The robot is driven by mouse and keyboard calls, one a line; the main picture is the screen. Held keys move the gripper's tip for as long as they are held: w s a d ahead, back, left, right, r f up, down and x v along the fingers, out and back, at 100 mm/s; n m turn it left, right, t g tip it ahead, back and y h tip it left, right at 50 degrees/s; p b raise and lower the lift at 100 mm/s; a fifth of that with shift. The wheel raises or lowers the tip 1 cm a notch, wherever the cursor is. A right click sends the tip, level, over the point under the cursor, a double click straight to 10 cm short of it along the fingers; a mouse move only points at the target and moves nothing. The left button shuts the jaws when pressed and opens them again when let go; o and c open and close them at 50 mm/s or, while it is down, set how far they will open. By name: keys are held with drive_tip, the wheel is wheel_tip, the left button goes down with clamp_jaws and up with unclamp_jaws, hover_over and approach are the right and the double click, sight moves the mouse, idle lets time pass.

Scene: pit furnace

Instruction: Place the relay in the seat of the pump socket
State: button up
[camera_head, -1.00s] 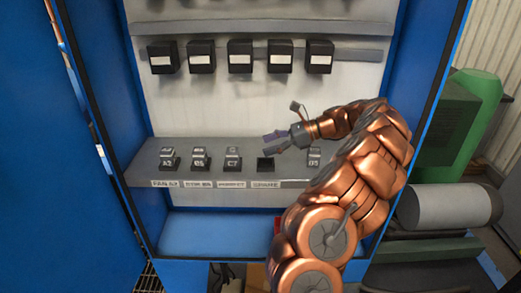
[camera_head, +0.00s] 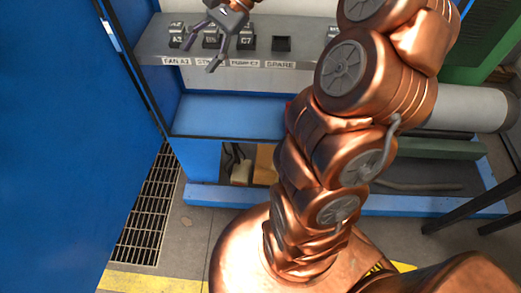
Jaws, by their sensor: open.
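A row of small dark relays with grey tops and pale letters stands on the grey shelf (camera_head: 155,45) of the blue cabinet. The relay marked C7 (camera_head: 247,42) stands behind the label that appears to read PUMP C7 (camera_head: 245,64). I cannot see the pump socket's seat under it. The relay marked A2 (camera_head: 177,39) is at the left, and the one marked B5 (camera_head: 210,41) is partly behind my gripper. My gripper (camera_head: 201,54) is open with nothing between its fingers, in front of the B5 and C7 relays. I cannot tell whether it touches any.
An empty square dark socket (camera_head: 282,44) sits behind the SPARE label (camera_head: 281,65). Another relay (camera_head: 332,33) is partly hidden by my arm. The blue cabinet door (camera_head: 70,150) stands at the left. A floor grate (camera_head: 147,205) lies below.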

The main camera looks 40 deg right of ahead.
drive_tip(key=s+a+f+n+g+h, duration=0.1)
drive_tip(key=s+a+f+n+h, duration=0.1)
drive_tip(key=s+a+n, duration=0.35)
drive_tip(key=s+a+f+n+g+h, duration=0.2)
drive_tip(key=s+a+h, duration=0.1)
drive_tip(key=s, duration=0.5)
drive_tip(key=s+d+f+n+h, duration=0.2)
drive_tip(key=s, duration=0.4)
drive_tip(key=s+d+f+n+h, duration=0.2)
drive_tip(key=s+f+n, duration=0.1)
drive_tip(key=s, duration=0.3)
drive_tip(key=shift+s+d+f+h, duration=0.25)
drive_tip(key=shift+s+d+h, duration=0.05)
drive_tip(key=shift+s+d, duration=0.1)
drive_tip(key=shift+n, duration=0.25)
